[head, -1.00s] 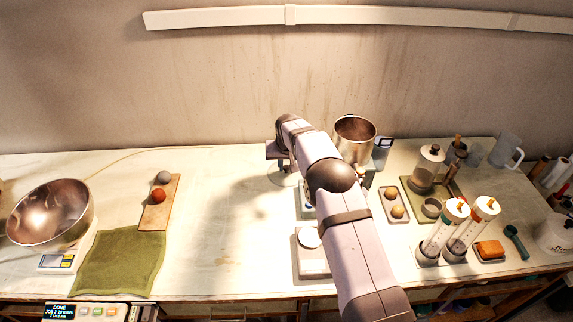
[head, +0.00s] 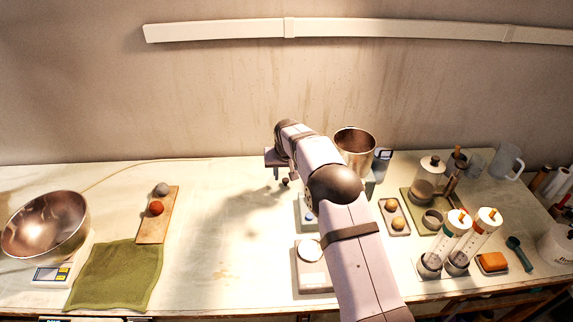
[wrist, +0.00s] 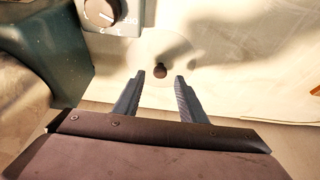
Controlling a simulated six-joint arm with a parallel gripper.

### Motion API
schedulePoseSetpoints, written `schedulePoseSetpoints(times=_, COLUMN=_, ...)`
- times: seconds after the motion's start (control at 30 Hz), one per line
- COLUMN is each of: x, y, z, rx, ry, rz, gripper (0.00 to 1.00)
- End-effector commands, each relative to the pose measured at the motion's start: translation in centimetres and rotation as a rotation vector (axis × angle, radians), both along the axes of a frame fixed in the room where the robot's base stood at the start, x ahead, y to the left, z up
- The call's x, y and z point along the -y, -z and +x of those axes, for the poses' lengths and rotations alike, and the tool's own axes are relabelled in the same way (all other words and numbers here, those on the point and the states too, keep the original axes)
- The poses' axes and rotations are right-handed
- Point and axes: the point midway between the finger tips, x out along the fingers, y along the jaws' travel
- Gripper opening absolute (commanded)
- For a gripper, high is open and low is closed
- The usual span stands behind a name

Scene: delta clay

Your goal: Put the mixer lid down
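The mixer lid (wrist: 160,48) is a clear round disc with a dark knob (wrist: 160,70) at its middle. It appears to lie flat on the pale worktop beside the mixer. My gripper (wrist: 159,77) is open, with its two fingers apart on either side of the knob and a gap to each. In the head view, the knob (head: 285,182) shows just below my gripper; the clear disc is hard to make out there. The mixer's metal bowl (head: 355,141) stands uncovered to the right, partly behind my arm.
The mixer's dial (wrist: 103,10) and green body (wrist: 62,45) are close on the left in the wrist view. A board with two balls (head: 151,229), a green cloth (head: 115,278) and a tilted metal bowl (head: 45,228) are at left. Several jars and tubes crowd the right.

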Motion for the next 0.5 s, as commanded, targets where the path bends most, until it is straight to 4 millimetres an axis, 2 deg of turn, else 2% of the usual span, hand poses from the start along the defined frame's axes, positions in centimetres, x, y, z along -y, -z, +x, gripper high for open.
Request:
schedulePoseSetpoints(times=0.3, x=-0.1, y=-4.8, z=-1.9, rx=0.004, ry=0.0, rz=0.001, gripper=0.38)
schedulePoseSetpoints(times=0.5, x=0.0, y=-7.2, z=-3.0, rx=0.001, ry=-0.001, rz=0.0, gripper=0.38)
